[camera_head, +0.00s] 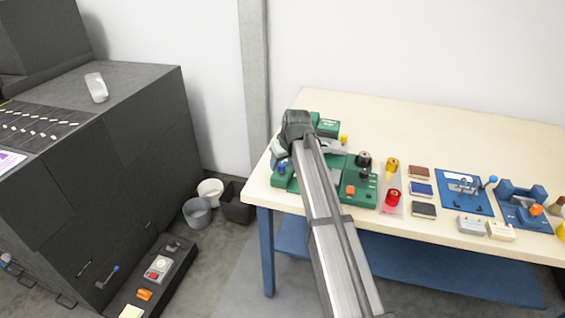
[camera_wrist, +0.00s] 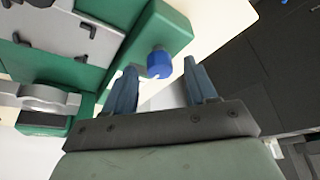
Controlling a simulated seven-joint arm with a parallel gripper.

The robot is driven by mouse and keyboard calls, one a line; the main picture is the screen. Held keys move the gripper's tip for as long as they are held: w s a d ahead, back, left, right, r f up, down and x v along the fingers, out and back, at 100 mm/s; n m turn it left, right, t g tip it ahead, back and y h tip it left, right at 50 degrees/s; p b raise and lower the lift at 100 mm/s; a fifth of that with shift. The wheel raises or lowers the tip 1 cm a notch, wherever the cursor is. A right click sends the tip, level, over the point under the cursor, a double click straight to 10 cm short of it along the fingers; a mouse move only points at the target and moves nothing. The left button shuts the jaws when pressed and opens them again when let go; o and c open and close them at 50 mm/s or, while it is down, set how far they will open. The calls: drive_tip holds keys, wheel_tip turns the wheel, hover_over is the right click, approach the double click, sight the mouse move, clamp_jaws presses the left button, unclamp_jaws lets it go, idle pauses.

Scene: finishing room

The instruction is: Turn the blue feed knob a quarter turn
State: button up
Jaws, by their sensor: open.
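The blue feed knob (camera_wrist: 159,64) sticks out from the side of the green machine (camera_wrist: 165,30) in the wrist view. In the head view the blue knob (camera_head: 282,169) shows at the left end of the green machine (camera_head: 300,182), just below my gripper (camera_head: 278,153). My gripper (camera_wrist: 161,72) is open. In the wrist view its two blue-grey fingers stand on either side of the knob, with a gap to each. I cannot tell whether the fingertips reach as deep as the knob. Nothing is held.
My arm covers the middle of the green machine. Red and yellow spools (camera_head: 393,197), small pads (camera_head: 421,189) and blue fixtures (camera_head: 464,192) stand to the right on the cream table (camera_head: 480,130). Bins (camera_head: 198,212) stand on the floor to the left.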

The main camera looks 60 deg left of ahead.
drive_tip(key=shift+a+f, duration=0.1)
drive_tip(key=shift+f, duration=0.15)
drive_tip(key=shift+c, duration=0.2)
drive_tip(key=c, duration=1)
drive_tip(key=shift+m, duration=0.3)
